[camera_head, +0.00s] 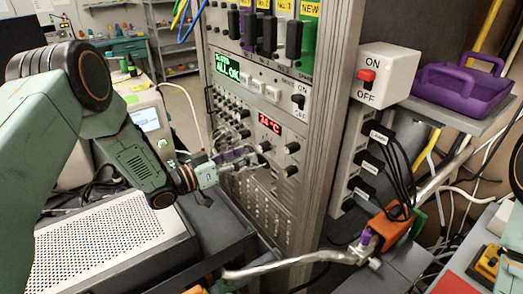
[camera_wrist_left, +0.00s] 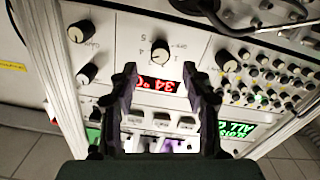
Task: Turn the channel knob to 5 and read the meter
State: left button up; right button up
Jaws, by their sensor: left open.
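The channel knob (camera_wrist_left: 160,50) is a dark round knob with a pale top and small digits around it. In the left wrist view it stands beyond my fingertips, above the red display. Its pointer is too small to read surely. In the head view the knob (camera_head: 265,147) is just below the red display (camera_head: 270,124), which appears to read 34 °C. My left gripper (camera_head: 238,160) is open in front of the panel, left of the knob. In the wrist view the gripper (camera_wrist_left: 160,76) has its fingers apart with nothing between them. My right gripper is not in view.
More knobs (camera_head: 291,171) sit right of the channel knob, and rows of small knobs (camera_head: 229,112) sit left. A perforated metal box (camera_head: 105,240) lies beneath my left arm. A switch box (camera_head: 385,72) stands right.

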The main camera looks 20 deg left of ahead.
aim_at(260, 149)
pick_arm(q)
jog(key=shift+w+d, duration=0.25)
jog(key=shift+w, duration=0.2)
jog(key=x, duration=0.4)
jog(key=shift+w+d+f, duration=0.1)
jog(key=shift+w+d, duration=0.05)
jog(key=shift+d, duration=0.25)
jog(key=shift+a, duration=0.4)
jog(key=shift+s, duration=0.25)
jog(key=shift+c, duration=0.9)
jog(key=shift+w+d, duration=0.25)
jog(key=shift+d, duration=0.05)
jog(key=c, duration=0.4)
jog(key=shift+a, duration=0.1)
grip_shut()
